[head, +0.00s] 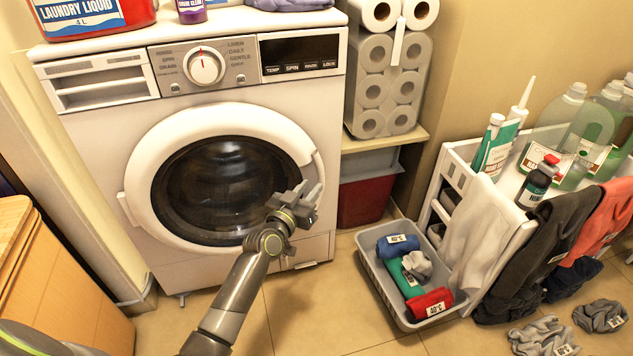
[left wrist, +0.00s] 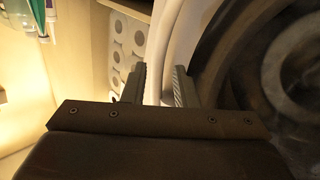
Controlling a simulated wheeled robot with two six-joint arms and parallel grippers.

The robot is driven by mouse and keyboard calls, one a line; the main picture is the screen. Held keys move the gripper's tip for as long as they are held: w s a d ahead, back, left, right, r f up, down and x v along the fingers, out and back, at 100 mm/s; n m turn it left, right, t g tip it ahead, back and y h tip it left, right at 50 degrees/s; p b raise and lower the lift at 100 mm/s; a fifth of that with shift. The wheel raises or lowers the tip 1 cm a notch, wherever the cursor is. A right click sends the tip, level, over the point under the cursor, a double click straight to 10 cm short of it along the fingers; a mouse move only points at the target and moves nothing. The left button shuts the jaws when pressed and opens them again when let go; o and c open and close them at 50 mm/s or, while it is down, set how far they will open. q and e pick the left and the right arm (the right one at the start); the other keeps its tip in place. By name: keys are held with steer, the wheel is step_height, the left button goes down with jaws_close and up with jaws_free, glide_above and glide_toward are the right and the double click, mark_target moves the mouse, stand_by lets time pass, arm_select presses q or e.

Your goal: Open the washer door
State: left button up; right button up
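The washer (head: 92,150) stands at the left of the head view with its round white door (head: 150,150) looking shut. The door has dark glass (head: 215,185), and a light grey handle (head: 318,168) on its right rim. My left gripper (head: 305,197) is at the lower right of the door, by the handle. In the left wrist view its two fingers (left wrist: 160,87) stand apart, with the pale door edge (left wrist: 163,45) showing between and beyond them. I cannot tell whether they touch it. My right gripper is in neither view.
A grey basin (head: 375,275) with folded clothes stands on the floor at the right, beside a white rack (head: 500,245) with bottles and hanging cloths. Paper rolls (head: 385,85) stand on a shelf right of the washer. A wooden cabinet (head: 50,290) is at the lower left.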

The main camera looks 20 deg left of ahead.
mark_target(319, 178)
arm_select(q)
steer(key=shift+w+d+b, duration=0.15)
steer(key=shift+w+d, duration=0.05)
steer(key=shift+w, duration=0.8)
steer(key=shift+w+d+b, duration=0.15)
steer(key=shift+w, duration=0.85)
jaws_close()
